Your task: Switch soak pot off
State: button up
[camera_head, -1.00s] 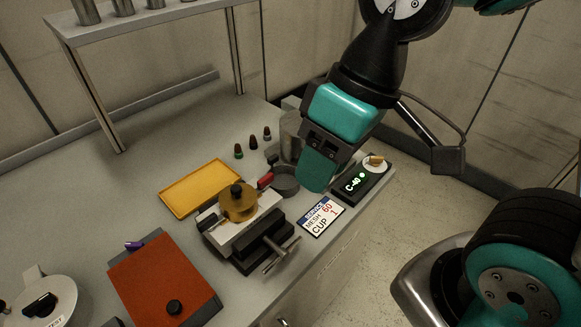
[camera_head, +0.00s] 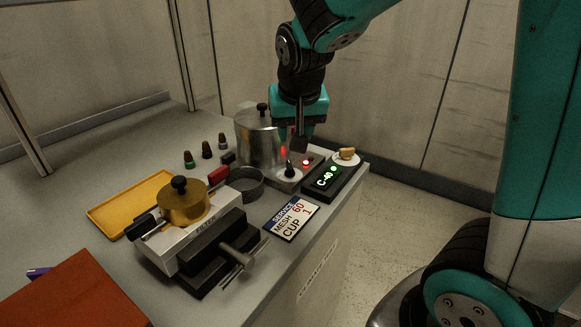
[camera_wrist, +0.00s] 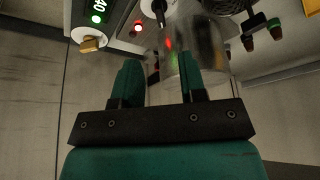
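The soak pot (camera_head: 258,140) is a shiny metal cylinder with a black lid knob, standing at the back right of the bench. In front of it is a pale control base with a dark rotary knob (camera_head: 290,171) and a lit red light (camera_head: 306,162). In the wrist view the pot (camera_wrist: 197,45), the red light (camera_wrist: 138,27) and part of the dark knob (camera_wrist: 158,8) show near the top. My gripper (camera_head: 299,138) hangs just above the control base, beside the pot. In the wrist view its two teal fingers (camera_wrist: 160,78) are apart with nothing held between them.
A black box reading C-40 (camera_head: 328,178) with a yellow knob stands right of the control base. A service card (camera_head: 291,217) lies in front.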

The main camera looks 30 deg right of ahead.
aim_at(290, 165)
jog(key=b+x, duration=0.1)
jog(key=x, duration=1)
jog(key=shift+w+f, duration=0.2)
jog(key=shift+f, duration=0.1)
grip_shut()
